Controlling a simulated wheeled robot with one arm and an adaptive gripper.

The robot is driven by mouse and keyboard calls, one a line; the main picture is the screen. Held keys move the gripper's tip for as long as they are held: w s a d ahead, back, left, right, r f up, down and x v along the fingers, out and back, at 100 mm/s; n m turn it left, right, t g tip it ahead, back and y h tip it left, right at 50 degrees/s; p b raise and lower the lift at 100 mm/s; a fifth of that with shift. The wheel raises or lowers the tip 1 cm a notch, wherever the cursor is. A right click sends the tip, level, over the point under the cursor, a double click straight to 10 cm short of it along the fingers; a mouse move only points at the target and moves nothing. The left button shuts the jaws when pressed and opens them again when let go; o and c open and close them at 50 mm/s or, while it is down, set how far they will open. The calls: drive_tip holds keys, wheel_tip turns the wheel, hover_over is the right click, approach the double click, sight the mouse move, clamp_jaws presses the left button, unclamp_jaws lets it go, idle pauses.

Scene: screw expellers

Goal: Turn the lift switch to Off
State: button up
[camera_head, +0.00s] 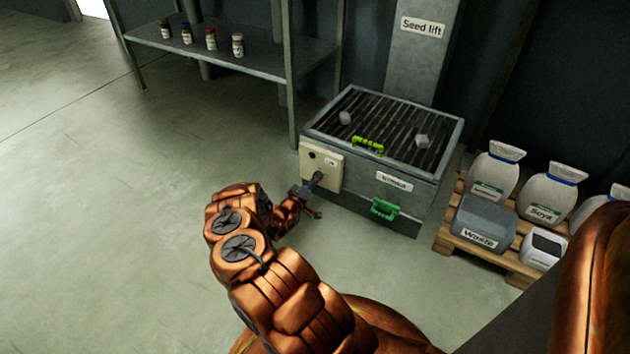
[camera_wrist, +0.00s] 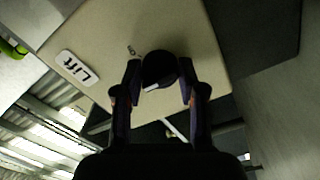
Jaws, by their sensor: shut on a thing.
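The lift switch is a round dark knob (camera_wrist: 158,70) with a pale mark, on a beige control box (camera_head: 316,160). The box is fixed to the side of the grey seed lift hopper (camera_head: 421,202). In the wrist view, a "Lift" label (camera_wrist: 77,68) is on the box's panel (camera_wrist: 190,30), left of the knob. The position words around the knob are not readable.
The hopper has a slatted top with pale lumps (camera_head: 422,141), a light green handle (camera_head: 367,146) and a darker green handle (camera_head: 384,208). A pallet (camera_head: 470,249) with sacks stands at right. A shelf (camera_head: 250,61) with jars is behind left. Floor at left is clear.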

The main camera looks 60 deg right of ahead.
drive_tip(key=o, duration=1.1)
drive_tip(key=shift+o, duration=0.2)
drive_tip(key=a, duration=1.2)
drive_tip(key=shift+s, duration=0.3)
